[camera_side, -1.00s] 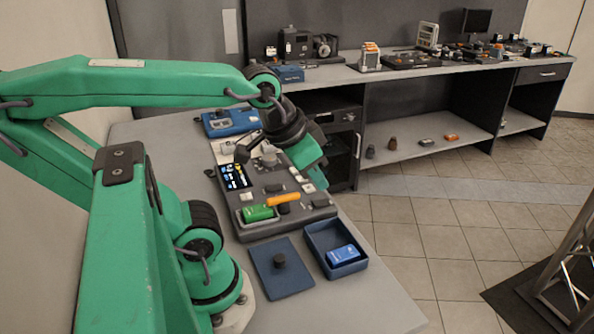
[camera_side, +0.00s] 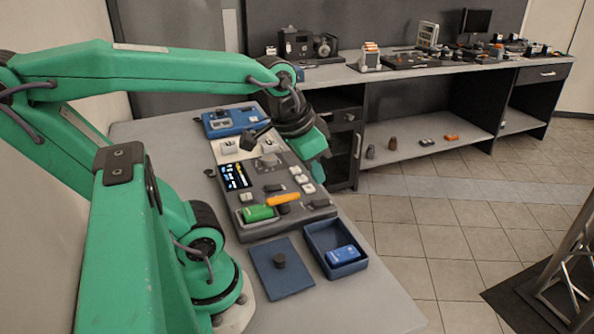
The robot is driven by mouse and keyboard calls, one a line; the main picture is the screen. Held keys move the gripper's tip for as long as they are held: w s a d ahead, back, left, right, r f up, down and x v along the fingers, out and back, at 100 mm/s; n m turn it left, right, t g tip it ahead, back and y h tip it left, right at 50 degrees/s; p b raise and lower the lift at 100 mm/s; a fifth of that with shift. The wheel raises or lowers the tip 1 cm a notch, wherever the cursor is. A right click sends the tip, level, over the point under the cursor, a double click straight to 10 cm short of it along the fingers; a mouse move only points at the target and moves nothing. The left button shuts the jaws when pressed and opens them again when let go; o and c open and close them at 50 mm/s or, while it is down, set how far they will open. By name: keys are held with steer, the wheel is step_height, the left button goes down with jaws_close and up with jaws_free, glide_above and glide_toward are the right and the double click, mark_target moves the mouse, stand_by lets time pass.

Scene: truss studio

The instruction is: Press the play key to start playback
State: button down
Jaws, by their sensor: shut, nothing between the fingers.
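The grey control console (camera_side: 262,226) lies on the near bench, with a small lit screen (camera_side: 235,177) at its left. Several white keys (camera_side: 302,179) show near its right edge, and another white key (camera_side: 246,197) sits below the screen. Their markings are too small to read, so I cannot tell which is the play key. My gripper (camera_side: 319,170) is shut and empty, pointing down beside the console's upper right edge. Its green body hides part of that edge. I cannot tell its exact height above the keys.
A green cylinder (camera_side: 258,213) and an orange bar (camera_side: 283,199) sit on the console. In front are a blue lid (camera_side: 281,282) with a black knob and an open blue tray (camera_side: 316,238) holding a blue block. A blue device (camera_side: 230,121) stands behind.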

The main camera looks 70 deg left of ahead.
steer(key=w+a+f+n+g, duration=0.1)
steer(key=a+g, duration=0.2)
steer(key=a, duration=0.4)
steer(key=n+g+h, duration=0.3)
steer(key=g+h, duration=0.2)
steer(key=h, duration=0.2)
glide_above(247, 195)
step_height(247, 195, down, 9)
steer(key=shift+f, duration=4.3)
steer(key=shift+f, duration=0.2)
steer(key=shift+w+f, duration=0.1)
steer(key=shift+f, duration=0.15)
